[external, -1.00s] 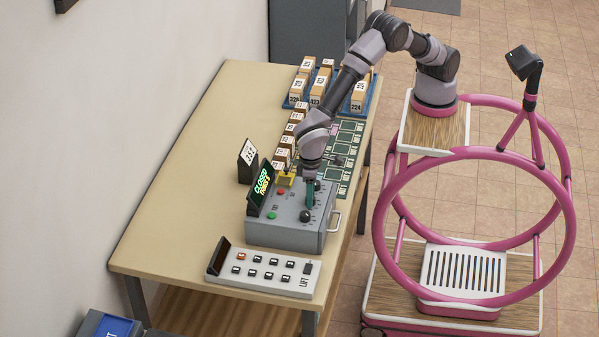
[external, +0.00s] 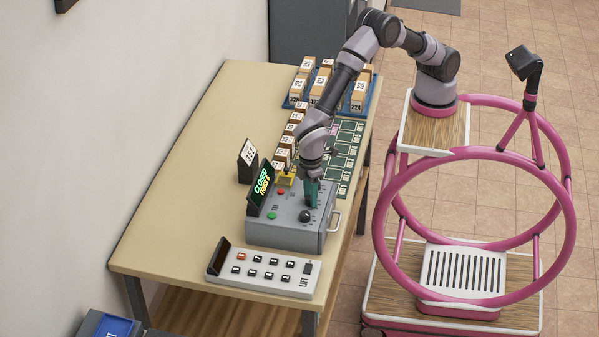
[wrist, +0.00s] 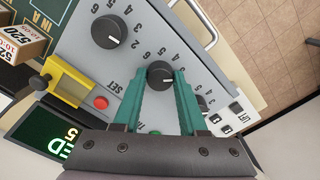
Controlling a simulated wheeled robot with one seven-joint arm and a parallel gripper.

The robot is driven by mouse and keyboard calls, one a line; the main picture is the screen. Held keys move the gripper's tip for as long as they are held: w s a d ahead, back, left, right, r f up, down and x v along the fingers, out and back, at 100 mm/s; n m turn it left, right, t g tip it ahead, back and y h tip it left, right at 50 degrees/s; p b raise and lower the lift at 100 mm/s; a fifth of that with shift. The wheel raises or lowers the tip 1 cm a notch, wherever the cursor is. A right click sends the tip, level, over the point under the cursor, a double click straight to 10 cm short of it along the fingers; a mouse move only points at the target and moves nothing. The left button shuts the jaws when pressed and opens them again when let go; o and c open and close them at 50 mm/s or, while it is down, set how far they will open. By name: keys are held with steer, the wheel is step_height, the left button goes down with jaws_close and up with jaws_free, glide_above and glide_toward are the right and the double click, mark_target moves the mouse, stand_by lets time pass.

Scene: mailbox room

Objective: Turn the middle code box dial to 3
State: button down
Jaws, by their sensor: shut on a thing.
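The grey code box (external: 285,233) stands on the table, with dark round dials on its top. In the wrist view the middle dial (wrist: 160,74) sits between the tips of my gripper (wrist: 160,82), whose teal fingers are shut on its sides. A pale pointer line shows on this dial, but I cannot tell which number it points at. Another dial (wrist: 108,32) is clear at upper left, and one (wrist: 202,101) is partly hidden behind the right finger. In the external view my gripper (external: 313,192) comes down on the box, and the near dial (external: 305,216) is free.
A green-lit display (external: 261,187) reading CLOSED, with a small second line, stands at the box's left edge. A red button (wrist: 101,103) and a yellow holder (wrist: 64,83) are close to my gripper. A LIFT button panel (external: 265,270) lies in front. The left table is clear.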

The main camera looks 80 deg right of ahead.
stand_by(0.4)
steer(key=shift+c, duration=2.3)
jaws_free()
step_height(320, 180, up, 11)
steer(key=shift+f, duration=0.1)
